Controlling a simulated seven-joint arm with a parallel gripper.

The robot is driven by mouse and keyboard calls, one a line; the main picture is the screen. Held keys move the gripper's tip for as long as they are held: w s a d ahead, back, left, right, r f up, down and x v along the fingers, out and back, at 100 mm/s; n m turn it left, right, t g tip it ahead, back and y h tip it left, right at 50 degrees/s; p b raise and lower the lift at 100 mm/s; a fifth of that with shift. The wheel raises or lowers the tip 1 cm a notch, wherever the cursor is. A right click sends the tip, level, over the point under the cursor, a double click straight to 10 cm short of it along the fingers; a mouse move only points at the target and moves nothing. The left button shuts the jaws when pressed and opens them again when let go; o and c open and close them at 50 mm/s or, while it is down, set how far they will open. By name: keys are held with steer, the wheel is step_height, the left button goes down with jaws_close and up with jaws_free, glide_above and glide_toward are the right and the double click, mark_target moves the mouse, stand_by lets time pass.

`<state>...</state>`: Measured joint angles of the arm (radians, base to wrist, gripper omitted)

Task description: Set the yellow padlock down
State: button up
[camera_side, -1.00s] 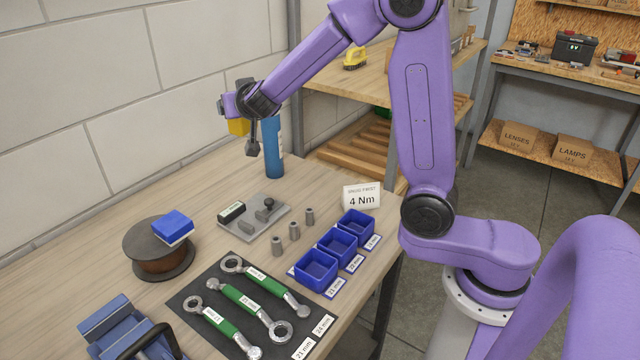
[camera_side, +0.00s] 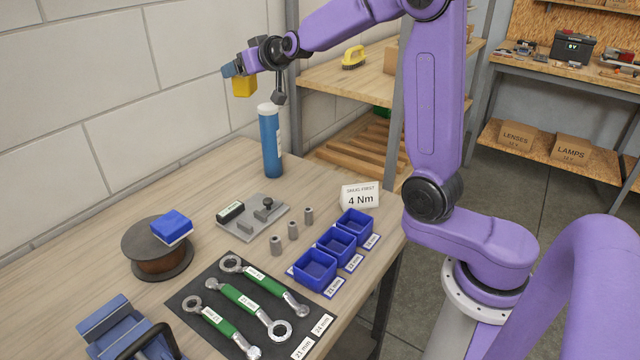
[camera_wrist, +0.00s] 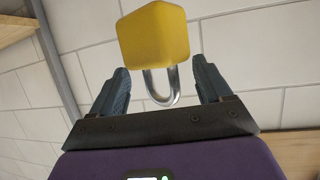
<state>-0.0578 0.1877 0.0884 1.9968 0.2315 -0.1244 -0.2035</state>
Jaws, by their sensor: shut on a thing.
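The yellow padlock (camera_side: 244,87) is in the air at the far end of the workbench, near the wall. In the wrist view its yellow body (camera_wrist: 153,36) is beyond my fingers, with the bright shackle pointing back toward the palm. My gripper (camera_side: 232,72) is shut on the padlock; the fingers stand on either side of it in the wrist view (camera_wrist: 163,75), though the contact itself is hard to make out. The padlock is well above the bench top (camera_side: 110,228), touching nothing below.
A blue bottle with a white cap (camera_side: 270,143) stands just right of and below the padlock. A grey plate with small parts (camera_side: 240,230), a spool (camera_side: 150,262) with a blue box, blue bins (camera_side: 337,242) and wrenches (camera_side: 240,300) occupy the bench. Bare wood shows at back left.

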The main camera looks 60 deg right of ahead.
steer(key=shift+d+r+n+y, duration=0.25)
steer(key=shift+d+n+y, duration=0.25)
steer(key=shift+d, duration=0.15)
steer(key=shift+s+d+n+y, duration=0.1)
steer(key=shift+d+n+y, duration=0.5)
steer(key=shift+d+y, duration=0.1)
steer(key=s+d+f+n+g+y, duration=0.2)
steer(key=s+d+f+n+y, duration=0.45)
steer(key=s+d+f, duration=0.45)
steer(key=shift+y, duration=0.35)
steer(key=shift+s+a+f, duration=0.2)
steer(key=shift+s+f, duration=0.1)
steer(key=shift+f, duration=2.5)
steer(key=shift+s+a+f, duration=0.2)
steer(key=shift+s+f, duration=0.05)
steer(key=shift+f, duration=2.5)
steer(key=shift+s+a+f, duration=0.2)
steer(key=shift+s+f, duration=0.1)
steer(key=shift+f, duration=2.5)
